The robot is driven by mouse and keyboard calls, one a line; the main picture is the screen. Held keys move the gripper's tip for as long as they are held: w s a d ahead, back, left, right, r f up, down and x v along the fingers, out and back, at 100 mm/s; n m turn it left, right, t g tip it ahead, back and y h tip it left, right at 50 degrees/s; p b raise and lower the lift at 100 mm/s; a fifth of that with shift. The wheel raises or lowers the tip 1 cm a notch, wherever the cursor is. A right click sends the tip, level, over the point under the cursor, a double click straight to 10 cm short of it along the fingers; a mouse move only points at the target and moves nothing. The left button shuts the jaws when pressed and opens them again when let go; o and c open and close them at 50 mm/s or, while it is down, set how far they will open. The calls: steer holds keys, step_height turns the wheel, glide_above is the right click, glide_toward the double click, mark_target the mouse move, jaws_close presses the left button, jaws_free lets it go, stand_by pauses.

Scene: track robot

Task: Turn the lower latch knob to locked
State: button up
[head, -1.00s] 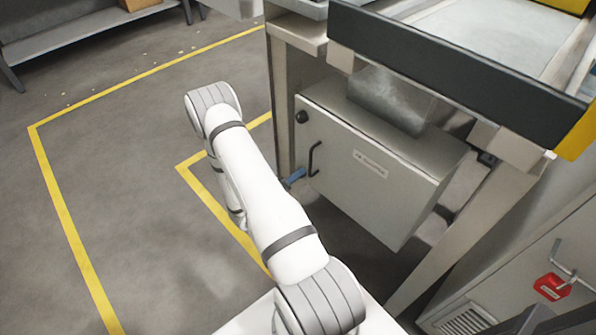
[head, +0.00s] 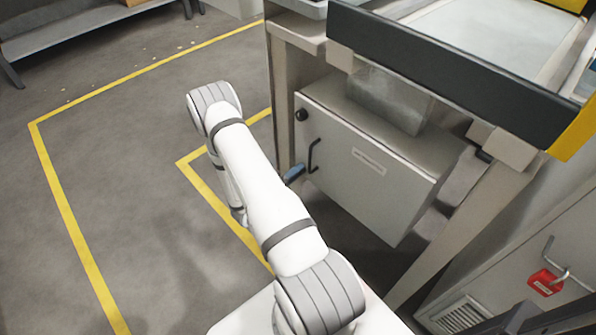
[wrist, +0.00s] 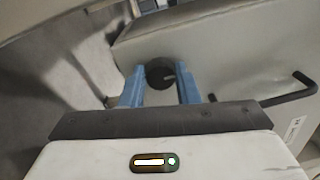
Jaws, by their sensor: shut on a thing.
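The lower latch knob (wrist: 160,74) is round and black, with a small pale mark pointing roughly right in the wrist view. My gripper (wrist: 161,70) has its blue fingers shut on either side of it. In the head view my arm hides this knob, and only a blue bit of my gripper (head: 293,174) shows at the lower left of the grey cabinet (head: 345,175). A second black knob (head: 302,115) sits at the cabinet door's upper left. The black bar handle (head: 313,157) is between the two, and also shows at right in the wrist view (wrist: 290,90).
The cabinet hangs under a bench with a dark front rail (head: 450,75). A bench leg (head: 280,100) stands close left of my gripper. A red lock (head: 545,282) hangs on another cabinet at lower right. The floor at left is open, with yellow lines.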

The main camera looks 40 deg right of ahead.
steer(key=o, duration=1)
steer(key=shift+w, duration=0.15)
steer(key=shift+c, duration=0.2)
steer(key=shift+a, duration=0.1)
steer(key=a+p, duration=0.1)
steer(key=a, duration=0.6)
steer(key=shift+s+a+f, duration=0.2)
steer(key=shift+s+a, duration=0.1)
steer(key=shift+s, duration=0.05)
